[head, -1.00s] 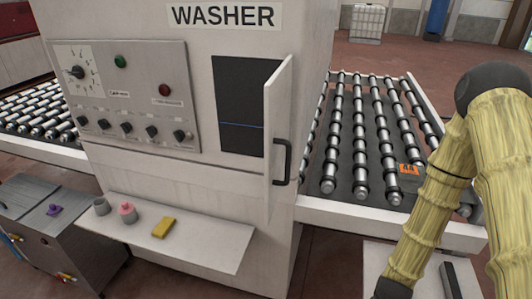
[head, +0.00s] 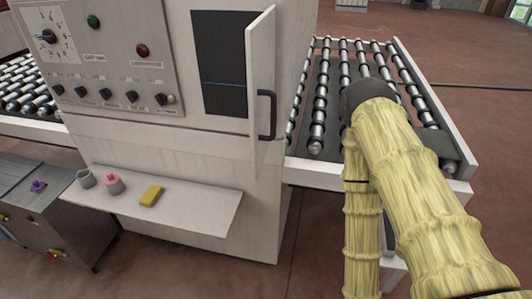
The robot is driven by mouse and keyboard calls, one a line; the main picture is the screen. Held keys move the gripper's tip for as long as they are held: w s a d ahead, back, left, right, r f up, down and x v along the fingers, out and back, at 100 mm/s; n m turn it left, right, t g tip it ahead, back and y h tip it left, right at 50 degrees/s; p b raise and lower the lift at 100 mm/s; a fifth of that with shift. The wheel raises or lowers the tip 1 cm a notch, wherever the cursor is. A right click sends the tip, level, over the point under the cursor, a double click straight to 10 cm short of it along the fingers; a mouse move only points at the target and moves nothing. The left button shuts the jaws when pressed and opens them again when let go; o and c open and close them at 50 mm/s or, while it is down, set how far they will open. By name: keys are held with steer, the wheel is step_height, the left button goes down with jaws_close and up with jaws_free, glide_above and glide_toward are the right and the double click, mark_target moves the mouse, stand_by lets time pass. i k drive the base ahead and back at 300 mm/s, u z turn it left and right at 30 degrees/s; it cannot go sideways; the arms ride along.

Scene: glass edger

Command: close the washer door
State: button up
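The washer (head: 150,150) is a large white machine with a control panel on its front left. Its door (head: 260,90) is a narrow white panel, hinged at the right edge of a dark opening (head: 219,65). The door stands open and sticks out toward me. A black handle (head: 266,115) is on the door's outer face, to the right. My yellow-covered arm is at the right, in front of the roller conveyor, apart from the door. My gripper is not in view.
A white shelf (head: 190,208) juts out below the panel, holding two small cups and a yellow sponge (head: 152,194). A roller conveyor (head: 320,95) runs off to the right. A grey metal cabinet (head: 60,215) stands at lower left. The floor (head: 310,245) before the conveyor looks clear.

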mark_target(260, 35)
steer(key=k, duration=0.45)
steer(key=z, duration=1.6)
steer(key=i, duration=0.3)
steer(key=u, duration=1.65)
